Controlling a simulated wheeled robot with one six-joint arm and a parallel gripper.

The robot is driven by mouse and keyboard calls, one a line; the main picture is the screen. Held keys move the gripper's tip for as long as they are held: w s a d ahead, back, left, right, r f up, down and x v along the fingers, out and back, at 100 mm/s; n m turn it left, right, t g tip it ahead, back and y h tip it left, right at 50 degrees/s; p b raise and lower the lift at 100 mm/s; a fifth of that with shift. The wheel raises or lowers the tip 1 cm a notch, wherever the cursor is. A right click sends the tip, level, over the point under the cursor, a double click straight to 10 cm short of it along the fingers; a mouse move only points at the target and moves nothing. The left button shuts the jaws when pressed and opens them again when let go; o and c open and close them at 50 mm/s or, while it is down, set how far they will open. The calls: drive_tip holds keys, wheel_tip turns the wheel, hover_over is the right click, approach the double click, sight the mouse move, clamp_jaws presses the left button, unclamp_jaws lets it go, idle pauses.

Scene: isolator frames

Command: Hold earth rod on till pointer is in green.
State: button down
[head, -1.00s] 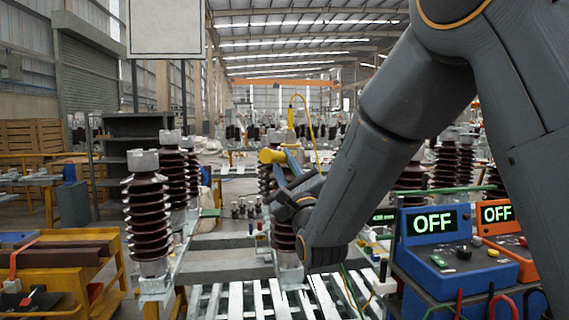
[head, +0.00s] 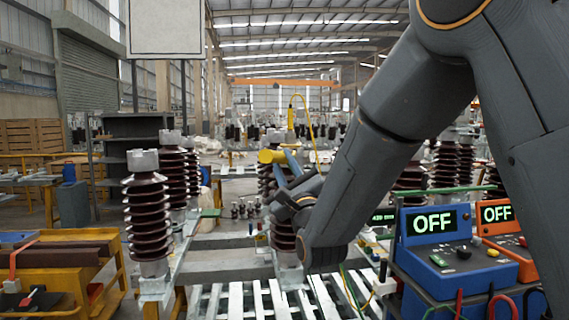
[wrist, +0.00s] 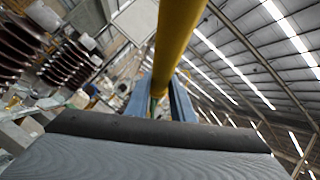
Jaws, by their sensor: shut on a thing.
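My gripper (head: 285,170) is raised near the middle of the head view, and its blue fingers are shut on the yellow earth rod (head: 270,156). In the wrist view the rod (wrist: 178,40) runs up and away between the blue fingers (wrist: 158,103). A yellow rod piece with a hook and a yellow cable (head: 297,106) rises just behind the gripper. A brown ribbed insulator (head: 283,235) stands behind and below my gripper, partly hidden by it. Whether the rod touches it I cannot tell. No pointer or green zone is readable in either view.
A blue tester (head: 434,222) and an orange tester (head: 497,214), both showing OFF, stand at the right beside my arm. More ribbed insulators (head: 148,215) stand at the left. An orange bench (head: 95,270) is at the lower left. A slatted white pallet (head: 262,300) lies below.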

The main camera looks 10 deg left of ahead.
idle(0.3)
drive_tip(key=s+d, duration=0.2)
drive_tip(key=s, duration=0.7)
drive_tip(key=shift+s+d+b, duration=0.3)
drive_tip(key=shift+d+b, duration=0.05)
drive_tip(key=shift+b, duration=0.05)
idle(1.5)
idle(1.5)
drive_tip(key=w+b, duration=0.1)
drive_tip(key=w, duration=0.1)
drive_tip(key=w+a+b, duration=0.1)
drive_tip(key=w, duration=0.1)
drive_tip(key=w+a+b, duration=0.1)
drive_tip(key=w, duration=0.1)
drive_tip(key=shift+w, duration=0.35)
drive_tip(key=shift+w+a+b, duration=0.15)
drive_tip(key=shift+w+b, duration=0.3)
drive_tip(key=shift+w, duration=0.2)
drive_tip(key=shift+w+a+b, duration=0.2)
drive_tip(key=shift+w+b, duration=0.3)
drive_tip(key=shift+w, duration=0.3)
idle(1.0)
